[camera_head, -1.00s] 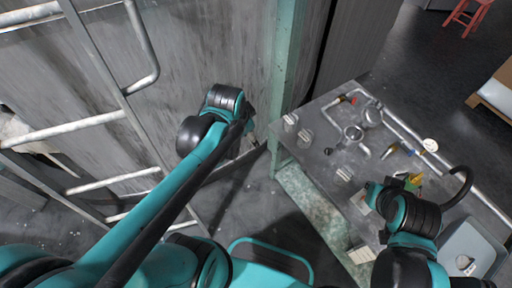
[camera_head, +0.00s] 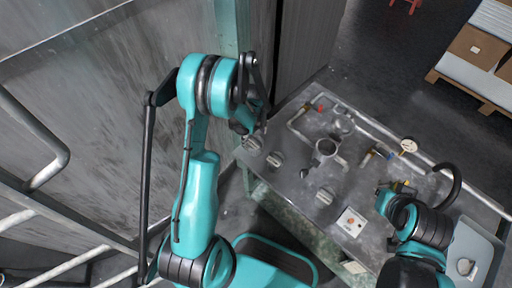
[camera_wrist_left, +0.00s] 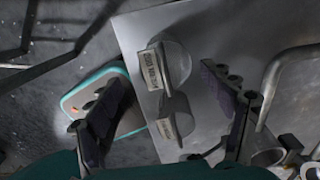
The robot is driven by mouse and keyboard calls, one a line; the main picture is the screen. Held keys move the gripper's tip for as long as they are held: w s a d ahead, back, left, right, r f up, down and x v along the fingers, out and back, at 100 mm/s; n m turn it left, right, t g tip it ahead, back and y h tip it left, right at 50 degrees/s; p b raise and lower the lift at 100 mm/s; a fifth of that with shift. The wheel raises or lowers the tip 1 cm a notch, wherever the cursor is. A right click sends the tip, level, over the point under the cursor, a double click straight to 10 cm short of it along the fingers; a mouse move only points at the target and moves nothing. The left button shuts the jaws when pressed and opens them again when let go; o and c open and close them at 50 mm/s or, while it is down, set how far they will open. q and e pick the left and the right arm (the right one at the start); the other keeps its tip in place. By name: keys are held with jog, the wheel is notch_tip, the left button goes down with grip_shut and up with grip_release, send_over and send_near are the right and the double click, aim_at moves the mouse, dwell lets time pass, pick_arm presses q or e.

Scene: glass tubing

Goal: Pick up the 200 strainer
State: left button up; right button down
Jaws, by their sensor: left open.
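Two small clear cup-like pieces with printed labels lie on the metal table in the left wrist view: one labelled piece (camera_wrist_left: 172,65) higher up and another labelled piece (camera_wrist_left: 178,120) below it. The print is too small to tell which is the 200 strainer. In the head view, similar pieces sit near the table's left corner (camera_head: 275,159) and nearer the front edge (camera_head: 325,196). My left gripper (camera_head: 256,124) is open and empty above the left corner, its fingers (camera_wrist_left: 163,78) on either side of the labelled pieces. My right gripper (camera_head: 394,190) is over the table's right part; its jaws are unclear.
The table (camera_head: 290,190) also carries bent metal pipes, a round clamp-like fitting (camera_head: 326,147), a gauge (camera_head: 408,145) and a small white plate with a red button (camera_head: 350,222). A grey tray (camera_head: 472,250) is at the right. A green post (camera_head: 228,25) stands behind my left arm.

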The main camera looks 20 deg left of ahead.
aim_at(256, 145)
pick_arm(q)
jog(key=f+b, duration=0.1)
jog(key=f, duration=0.2)
jog(key=f+b, duration=0.1)
jog(key=f, duration=0.1)
jog(key=shift+w+d+f+b, duration=0.25)
jog(key=shift+d+f+b, duration=0.05)
jog(key=shift+d, duration=0.1)
jog(key=shift+r, duration=0.1)
jog(key=shift+c, duration=0.2)
jog(key=c, duration=1.3)
